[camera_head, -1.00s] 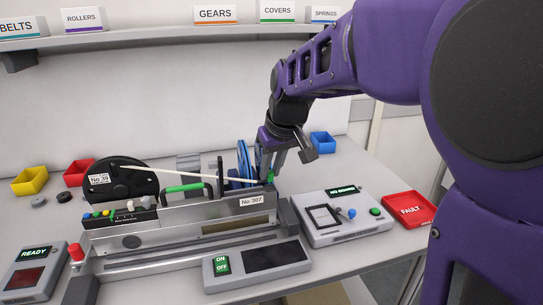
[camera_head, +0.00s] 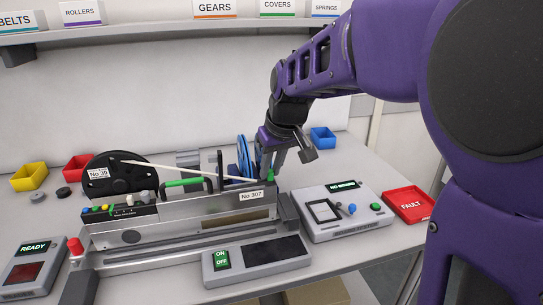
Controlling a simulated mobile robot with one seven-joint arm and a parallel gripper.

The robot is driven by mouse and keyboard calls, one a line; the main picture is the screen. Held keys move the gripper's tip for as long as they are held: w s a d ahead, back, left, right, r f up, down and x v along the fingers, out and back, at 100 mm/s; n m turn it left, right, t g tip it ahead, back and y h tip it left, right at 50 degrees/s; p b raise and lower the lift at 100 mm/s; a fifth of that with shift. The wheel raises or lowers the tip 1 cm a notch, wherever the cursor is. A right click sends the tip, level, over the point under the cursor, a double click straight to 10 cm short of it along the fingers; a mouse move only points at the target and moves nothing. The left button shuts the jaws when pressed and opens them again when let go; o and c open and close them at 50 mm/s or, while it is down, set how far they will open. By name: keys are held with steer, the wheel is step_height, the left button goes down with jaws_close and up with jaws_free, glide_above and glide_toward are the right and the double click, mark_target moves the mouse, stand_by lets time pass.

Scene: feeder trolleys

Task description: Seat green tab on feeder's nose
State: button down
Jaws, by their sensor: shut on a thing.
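The feeder (camera_head: 185,216), a long grey unit labelled No 307, lies along the front of the bench. Its nose (camera_head: 271,192) is at the right end. My gripper (camera_head: 272,166) points down over this end, shut on the small green tab (camera_head: 271,175). The tab is at or just above the top of the nose; I cannot tell whether it touches. A pale strip (camera_head: 190,172) runs from the black reel (camera_head: 120,176) labelled No 39 toward the nose. The fingers partly hide the blue reel (camera_head: 242,152) behind.
A grey station with a NO BOARD display (camera_head: 340,212) stands right of the nose, close to it. A red FAULT tray (camera_head: 408,206) is beyond it. An ON/OFF box (camera_head: 257,261) sits in front. A green handle (camera_head: 183,183) rises from the feeder. Yellow, red and blue bins stand behind.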

steer(key=shift+f, duration=0.35)
steer(key=c, duration=0.7)
jaws_free()
